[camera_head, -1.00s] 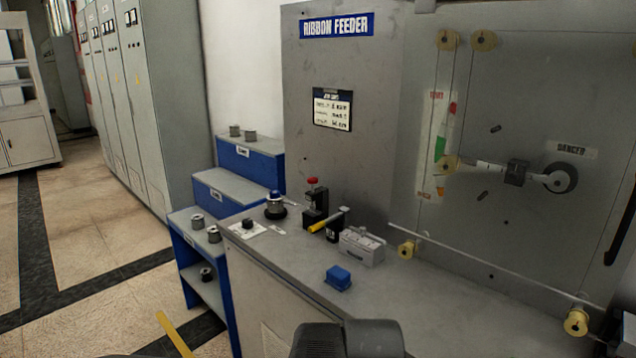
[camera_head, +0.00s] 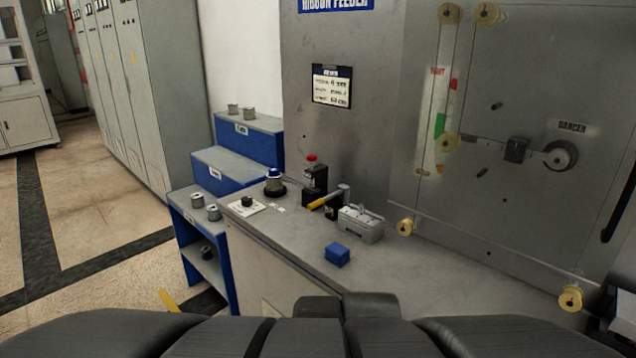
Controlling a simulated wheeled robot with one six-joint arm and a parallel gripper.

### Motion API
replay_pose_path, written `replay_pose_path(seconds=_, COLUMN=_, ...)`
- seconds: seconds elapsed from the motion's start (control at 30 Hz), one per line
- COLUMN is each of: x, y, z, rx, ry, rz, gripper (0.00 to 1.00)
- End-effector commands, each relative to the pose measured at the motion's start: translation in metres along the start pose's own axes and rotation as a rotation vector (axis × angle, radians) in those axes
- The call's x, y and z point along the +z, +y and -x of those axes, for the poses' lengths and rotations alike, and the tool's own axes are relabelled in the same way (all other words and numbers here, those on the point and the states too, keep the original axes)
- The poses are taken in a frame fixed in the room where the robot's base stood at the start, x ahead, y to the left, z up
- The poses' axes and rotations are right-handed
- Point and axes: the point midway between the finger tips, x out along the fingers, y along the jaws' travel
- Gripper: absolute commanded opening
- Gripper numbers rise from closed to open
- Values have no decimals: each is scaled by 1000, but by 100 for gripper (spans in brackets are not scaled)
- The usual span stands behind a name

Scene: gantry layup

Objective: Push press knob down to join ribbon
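A small black press (camera_head: 314,184) stands near the back of the grey bench, against the feeder panel. Its red knob (camera_head: 311,158) sits upright on top. A yellow-handled lever or tool (camera_head: 326,198) lies just in front of the press, beside a grey metal block (camera_head: 361,224). Whether ribbon lies in the press is too small to tell. Dark links of my arm cross the bottom edge of the view, apart from the press. My gripper's fingers are not visible.
A blue block (camera_head: 337,255) sits on the bench front. A blue-topped round part (camera_head: 274,182) and a black dial on a white plate (camera_head: 247,204) stand left of the press. Blue steps (camera_head: 250,147) hold spools at left. The feeder panel (camera_head: 490,110) with yellow rollers rises behind.

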Motion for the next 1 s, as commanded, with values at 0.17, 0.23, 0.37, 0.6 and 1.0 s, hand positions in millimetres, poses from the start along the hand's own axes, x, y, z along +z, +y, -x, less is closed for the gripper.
replay_pose_path(seconds=0.17, x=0, y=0, z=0, rx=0, ry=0, rz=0, gripper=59)
replay_pose_path(seconds=0.23, x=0, y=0, z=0, rx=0, ry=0, rz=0, gripper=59)
replay_pose_path(seconds=0.37, x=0, y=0, z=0, rx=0, ry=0, rz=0, gripper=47)
replay_pose_path(seconds=0.6, x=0, y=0, z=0, rx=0, ry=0, rz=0, gripper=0)
replay_pose_path(seconds=1.0, x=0, y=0, z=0, rx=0, ry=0, rz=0, gripper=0)
